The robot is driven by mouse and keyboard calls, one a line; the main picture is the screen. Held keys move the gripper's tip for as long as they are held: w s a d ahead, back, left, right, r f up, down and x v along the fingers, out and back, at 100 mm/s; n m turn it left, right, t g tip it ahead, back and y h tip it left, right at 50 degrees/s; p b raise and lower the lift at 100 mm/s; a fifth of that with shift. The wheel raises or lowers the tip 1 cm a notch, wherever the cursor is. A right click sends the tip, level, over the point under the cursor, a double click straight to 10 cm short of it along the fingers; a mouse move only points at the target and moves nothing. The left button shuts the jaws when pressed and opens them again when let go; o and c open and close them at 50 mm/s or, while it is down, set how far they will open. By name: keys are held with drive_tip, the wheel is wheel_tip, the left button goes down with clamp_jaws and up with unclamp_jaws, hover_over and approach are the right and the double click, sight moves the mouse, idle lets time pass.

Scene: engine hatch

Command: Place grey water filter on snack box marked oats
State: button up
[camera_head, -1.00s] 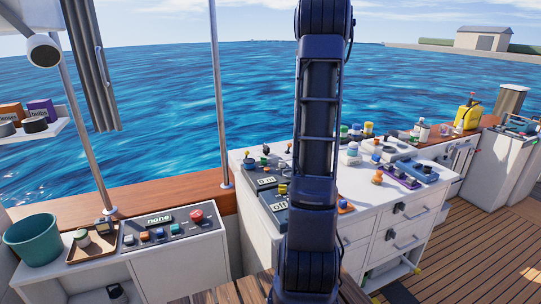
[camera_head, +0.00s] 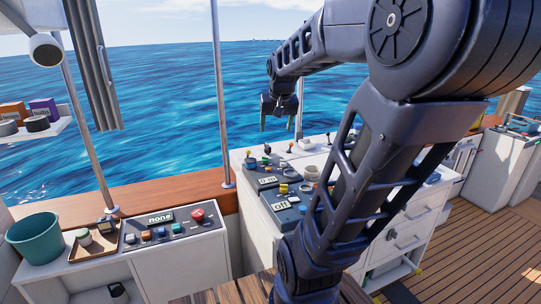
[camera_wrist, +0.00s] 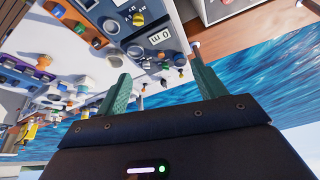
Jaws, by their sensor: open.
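On the small shelf at the far left of the head view stand an orange box (camera_head: 11,112) and a purple box (camera_head: 44,108). Their printing is too small to read, so I cannot tell which is marked oats. A grey round piece (camera_head: 8,128), possibly the grey water filter, and a darker round piece (camera_head: 37,124) lie in front of them. My gripper (camera_head: 277,127) is open and empty, raised above the back of the white cabinet, well to the right of that shelf. Its two green fingers also show in the wrist view (camera_wrist: 158,70), spread apart.
The white cabinet (camera_head: 240,240) carries panels with knobs and displays. Left of it are a lower control console (camera_head: 180,235), a brown tray (camera_head: 92,247) and a green bucket (camera_head: 33,239). Metal poles (camera_head: 221,100) and a hanging grey panel (camera_head: 91,65) stand between my gripper and the shelf.

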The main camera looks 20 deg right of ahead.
drive_tip(key=s+a+f+n, duration=0.3)
drive_tip(key=s+a, duration=0.4)
drive_tip(key=s, duration=0.5)
drive_tip(key=shift+f+y, duration=0.4)
drive_tip(key=shift+f, duration=0.25)
